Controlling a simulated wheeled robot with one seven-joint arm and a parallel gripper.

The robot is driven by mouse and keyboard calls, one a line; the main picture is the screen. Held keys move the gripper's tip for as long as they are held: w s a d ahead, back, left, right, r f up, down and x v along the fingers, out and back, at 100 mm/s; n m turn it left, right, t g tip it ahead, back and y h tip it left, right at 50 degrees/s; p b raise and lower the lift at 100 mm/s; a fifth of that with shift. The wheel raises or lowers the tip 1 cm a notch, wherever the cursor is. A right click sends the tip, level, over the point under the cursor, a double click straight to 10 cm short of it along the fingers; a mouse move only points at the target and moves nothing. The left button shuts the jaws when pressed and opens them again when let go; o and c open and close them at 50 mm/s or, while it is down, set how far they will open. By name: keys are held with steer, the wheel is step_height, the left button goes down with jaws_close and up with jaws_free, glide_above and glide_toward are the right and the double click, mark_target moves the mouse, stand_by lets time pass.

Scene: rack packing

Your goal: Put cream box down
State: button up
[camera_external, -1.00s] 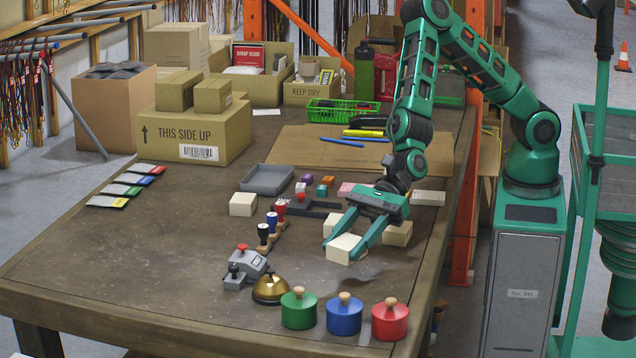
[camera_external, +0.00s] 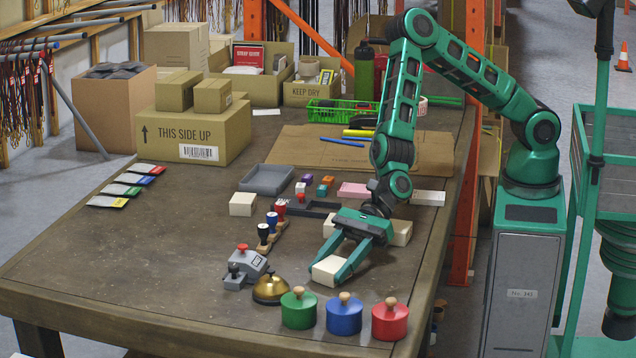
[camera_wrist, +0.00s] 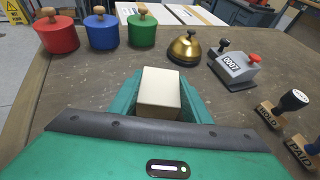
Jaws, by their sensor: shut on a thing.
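The cream box (camera_external: 327,270) is between the fingers of my gripper (camera_external: 338,272), near the front right of the table (camera_external: 180,262). My gripper is shut on it. In the wrist view the cream box (camera_wrist: 160,91) sits between the two green fingers, its top face and one side showing. It is close to the tabletop; I cannot tell whether it touches. Similar cream boxes stand at the left (camera_external: 242,204) and behind my gripper (camera_external: 402,232), the latter partly hidden by it.
Green (camera_external: 298,309), blue (camera_external: 344,314) and red (camera_external: 389,320) lidded pots stand at the front edge. A brass bell (camera_external: 270,289), a numbering stamp (camera_external: 246,268) and handled stamps (camera_external: 272,225) are to the left. The table's left front is clear.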

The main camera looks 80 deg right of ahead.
steer(key=o, duration=1.1)
steer(key=shift+r, duration=0.1)
steer(key=v, duration=1.2)
